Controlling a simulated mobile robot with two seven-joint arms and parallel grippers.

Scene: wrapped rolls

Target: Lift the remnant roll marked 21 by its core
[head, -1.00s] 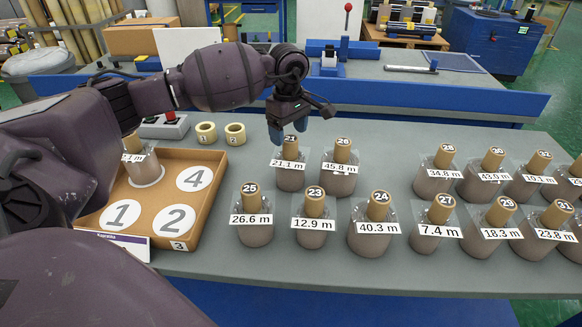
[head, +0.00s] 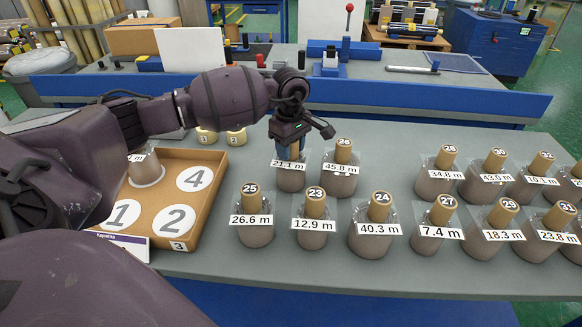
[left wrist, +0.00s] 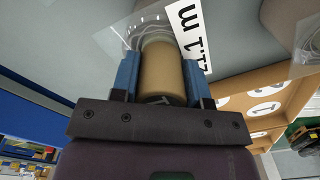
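The roll marked 21 (head: 291,180), with a 21.1 m tag, stands upright on the grey table in the back row. My left gripper (head: 291,152) is over it from above and hides its number. In the left wrist view the tan core (left wrist: 162,72) of this roll sits between the two blue fingers (left wrist: 163,82). The fingers lie close along both sides of the core; whether they press on it cannot be made out. Part of the tag (left wrist: 190,35) shows beyond the core. My right gripper is not in view.
Roll 26 (head: 341,182) stands close on the right; rolls 25 (head: 254,232) and 23 (head: 313,238) stand in front. More rolls stand further right. A cardboard tray (head: 215,192) on the left holds one roll (head: 147,172) at its back left; circles 1, 2 and 4 are bare.

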